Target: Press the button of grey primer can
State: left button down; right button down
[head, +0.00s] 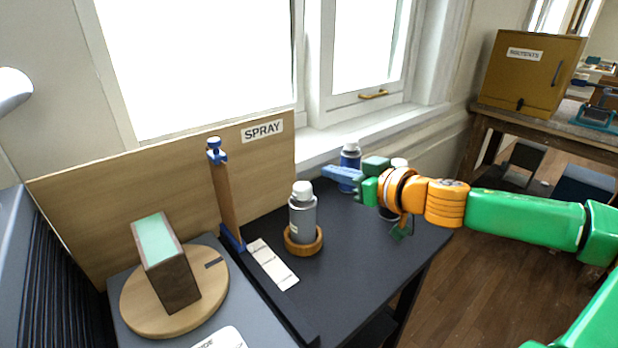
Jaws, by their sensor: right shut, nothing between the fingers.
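A grey can (302,218) with a white cap or button (302,189) on top stands upright in a round wooden ring (304,246) on the dark table. My right gripper (327,174) comes in from the right with blue fingers, shut and empty. Its tips are to the right of the white cap and slightly higher in the picture; I see no contact. A blue can (350,155) with a white top stands behind the fingers, its lower part hidden. Another white-topped can (399,162) is mostly hidden behind my gripper. My left gripper is not in view.
A wooden board (130,205) with a SPRAY sign (262,130) stands at the back. At left, a block with a pale green face (157,238) sits on a round wooden turntable (133,318). The table front (370,275) is clear.

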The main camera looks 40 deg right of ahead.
jog(key=p, duration=0.6)
send_over(302, 188)
jog(key=s+d, duration=0.1)
jog(key=s, duration=0.1)
jog(key=f, duration=0.1)
jog(key=f+b, duration=0.1)
jog(key=f, duration=0.1)
jog(key=f+b, duration=0.1)
jog(key=f, duration=0.1)
jog(key=shift+w+f, duration=0.2)
jog(key=shift+w, duration=0.15)
jog(key=shift+f+b, duration=0.25)
jog(key=shift+b, duration=0.1)
